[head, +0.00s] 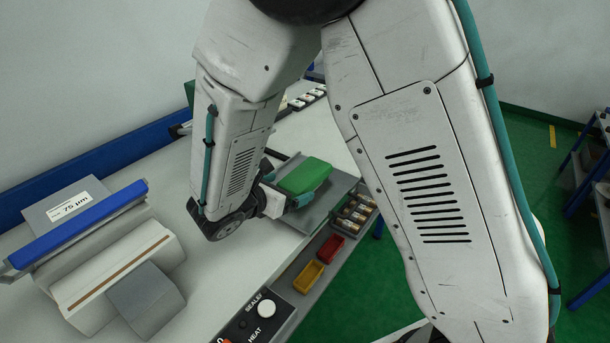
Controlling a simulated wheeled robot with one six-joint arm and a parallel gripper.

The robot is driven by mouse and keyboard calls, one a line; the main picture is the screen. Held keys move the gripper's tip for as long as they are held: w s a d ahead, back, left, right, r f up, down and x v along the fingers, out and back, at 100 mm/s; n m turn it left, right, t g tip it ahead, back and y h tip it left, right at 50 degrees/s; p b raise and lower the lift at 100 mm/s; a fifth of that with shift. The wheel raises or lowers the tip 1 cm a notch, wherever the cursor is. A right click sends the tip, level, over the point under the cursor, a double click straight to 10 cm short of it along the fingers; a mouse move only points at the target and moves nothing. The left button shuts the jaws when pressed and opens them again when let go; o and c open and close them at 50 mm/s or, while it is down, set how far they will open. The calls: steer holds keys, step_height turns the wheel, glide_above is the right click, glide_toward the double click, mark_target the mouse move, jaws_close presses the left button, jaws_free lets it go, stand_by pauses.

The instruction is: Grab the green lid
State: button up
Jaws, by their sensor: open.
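The green lid (306,175) is in the middle of the head view, a flat rounded green piece above a grey plate on the worktable. My gripper (296,199) is right beside the lid at its near side, partly hidden behind my own wrist. One teal-tipped finger shows near the lid's lower edge. The jaws are open. I cannot tell whether a finger touches the lid.
A grey machine with a blue bar (80,227) and a "75 µm" label stands on the left of the white table. Blue shelving (590,190) stands at far right.

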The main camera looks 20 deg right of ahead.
steer(key=shift+x, duration=0.8)
steer(key=c, duration=1.1)
steer(key=shift+o, duration=0.2)
